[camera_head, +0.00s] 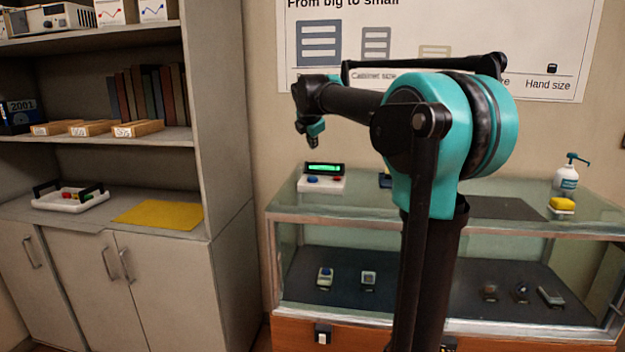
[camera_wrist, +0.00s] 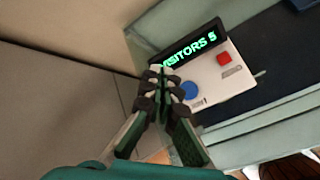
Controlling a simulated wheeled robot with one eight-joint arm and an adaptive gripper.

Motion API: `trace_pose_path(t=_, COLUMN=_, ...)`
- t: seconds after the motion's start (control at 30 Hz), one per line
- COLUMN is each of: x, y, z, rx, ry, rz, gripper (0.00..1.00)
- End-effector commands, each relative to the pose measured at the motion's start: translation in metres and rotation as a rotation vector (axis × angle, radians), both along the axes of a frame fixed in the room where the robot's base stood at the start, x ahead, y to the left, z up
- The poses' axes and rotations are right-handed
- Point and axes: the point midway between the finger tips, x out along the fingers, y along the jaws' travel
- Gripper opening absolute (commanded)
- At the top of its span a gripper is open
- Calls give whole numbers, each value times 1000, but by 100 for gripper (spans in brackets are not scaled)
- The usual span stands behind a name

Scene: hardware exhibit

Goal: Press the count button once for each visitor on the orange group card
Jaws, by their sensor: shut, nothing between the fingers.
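The visitor counter (camera_head: 321,184) is a white box with a lit green display on top of the glass case. In the wrist view the counter (camera_wrist: 228,84) carries a display (camera_wrist: 192,47) reading "VISITORS 5", a blue button (camera_wrist: 190,90) and a red button (camera_wrist: 223,58). My gripper (camera_head: 312,142) is shut and empty, pointing down above the counter. In the wrist view my gripper (camera_wrist: 160,75) overlaps the counter's edge near the blue button; I cannot tell the exact gap, and the head view shows it clear above. I cannot make out an orange group card in either view.
The glass display case (camera_head: 290,215) also bears a pump bottle (camera_head: 567,178) and a yellow sponge-like block (camera_head: 562,204). At left, a shelf unit (camera_head: 225,120) holds a white tray (camera_head: 50,204), a yellow mat (camera_head: 160,214) and books (camera_head: 150,92).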

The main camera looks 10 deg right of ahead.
Motion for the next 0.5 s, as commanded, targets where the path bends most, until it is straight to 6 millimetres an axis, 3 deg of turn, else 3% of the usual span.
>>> trace_pose_path(t=0.5, x=0, y=0, z=3, rx=-77, ry=16, rz=70, gripper=0)
